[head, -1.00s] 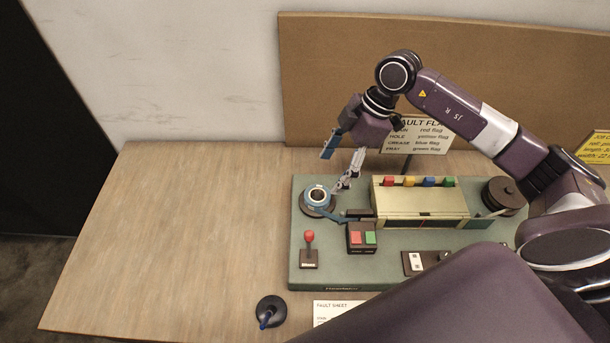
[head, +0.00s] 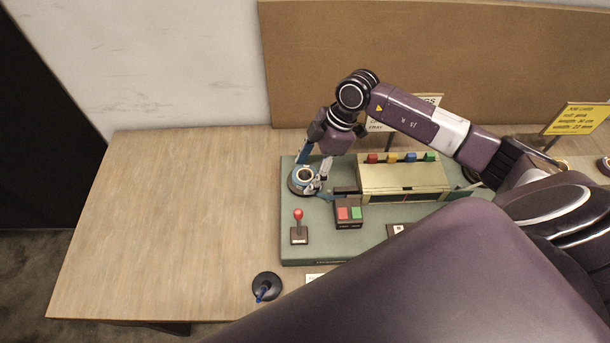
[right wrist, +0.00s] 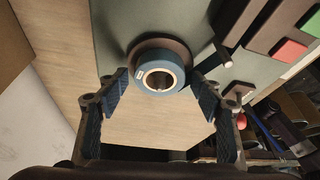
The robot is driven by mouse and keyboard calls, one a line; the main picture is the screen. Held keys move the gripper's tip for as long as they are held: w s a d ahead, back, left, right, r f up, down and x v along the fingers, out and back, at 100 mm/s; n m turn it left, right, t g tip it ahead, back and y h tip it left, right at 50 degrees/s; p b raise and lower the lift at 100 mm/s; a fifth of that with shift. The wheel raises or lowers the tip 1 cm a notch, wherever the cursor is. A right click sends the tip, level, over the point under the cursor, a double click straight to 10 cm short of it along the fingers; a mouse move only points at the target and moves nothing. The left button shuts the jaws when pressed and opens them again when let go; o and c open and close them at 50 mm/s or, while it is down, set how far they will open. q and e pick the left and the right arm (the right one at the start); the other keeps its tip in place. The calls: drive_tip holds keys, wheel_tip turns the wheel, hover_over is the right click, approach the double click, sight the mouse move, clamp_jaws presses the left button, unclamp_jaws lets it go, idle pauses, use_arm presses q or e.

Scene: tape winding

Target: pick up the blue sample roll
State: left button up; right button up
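The blue sample roll (head: 298,181) sits on a dark round holder at the left end of the green machine base (head: 340,248). In the right wrist view the roll (right wrist: 161,62) shows a blue side, a pale ring and a brown hollow core. My right gripper (head: 312,176) is just at the roll. My left gripper is not in view.
A red-knobbed lever (head: 298,225) and a box with red and green buttons (head: 348,213) stand near the roll. A cream housing (head: 400,180) with coloured flags is to the right. A dark round stand (head: 267,287) is in front. The table's left side is clear.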

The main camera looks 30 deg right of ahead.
drive_tip(key=c, duration=0.8)
drive_tip(key=shift+r, duration=0.2)
